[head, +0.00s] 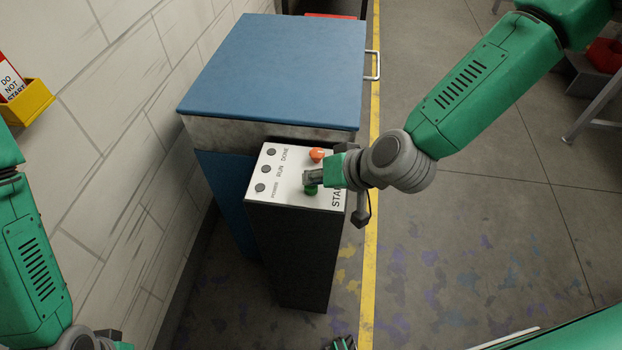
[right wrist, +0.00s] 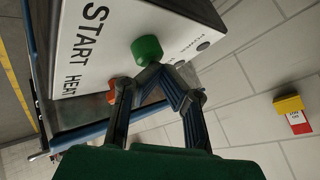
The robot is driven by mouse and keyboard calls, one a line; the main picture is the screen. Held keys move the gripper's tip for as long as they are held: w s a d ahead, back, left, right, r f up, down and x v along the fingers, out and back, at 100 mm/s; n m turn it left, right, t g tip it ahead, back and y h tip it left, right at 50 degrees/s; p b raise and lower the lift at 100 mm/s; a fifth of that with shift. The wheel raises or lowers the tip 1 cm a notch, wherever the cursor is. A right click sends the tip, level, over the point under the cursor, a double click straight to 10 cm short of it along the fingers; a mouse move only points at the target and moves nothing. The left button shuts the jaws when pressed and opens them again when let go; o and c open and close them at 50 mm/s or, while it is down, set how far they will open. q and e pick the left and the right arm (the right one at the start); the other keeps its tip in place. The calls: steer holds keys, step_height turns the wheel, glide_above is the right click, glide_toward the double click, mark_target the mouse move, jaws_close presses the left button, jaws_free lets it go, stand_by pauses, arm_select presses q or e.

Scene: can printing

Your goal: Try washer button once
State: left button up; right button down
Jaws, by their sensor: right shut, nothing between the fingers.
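A control box (head: 297,245) with a white sloping top panel stands in front of a blue-lidded machine (head: 270,70). The panel carries a green button (head: 311,190), an orange-red button (head: 317,155) and dark round indicators along its left side. My right gripper (head: 308,181) is shut and empty, with its tips over the panel at the green button. In the right wrist view, the tips (right wrist: 162,70) are close beside the green button (right wrist: 146,49); contact cannot be told. The words START HEAT show beside the buttons there.
A pale block wall (head: 120,130) runs along the left, with a yellow holder (head: 28,102) on it. A yellow floor line (head: 368,285) passes right of the machine. The floor to the right is mostly clear. A metal-legged stand (head: 590,110) is at far right.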

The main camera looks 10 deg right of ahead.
steer(key=shift+r+p, duration=0.55)
steer(key=shift+r, duration=0.25)
steer(key=shift+r, duration=0.15)
step_height(320, 180, up, 5)
steer(key=p, duration=0.4)
stand_by(0.4)
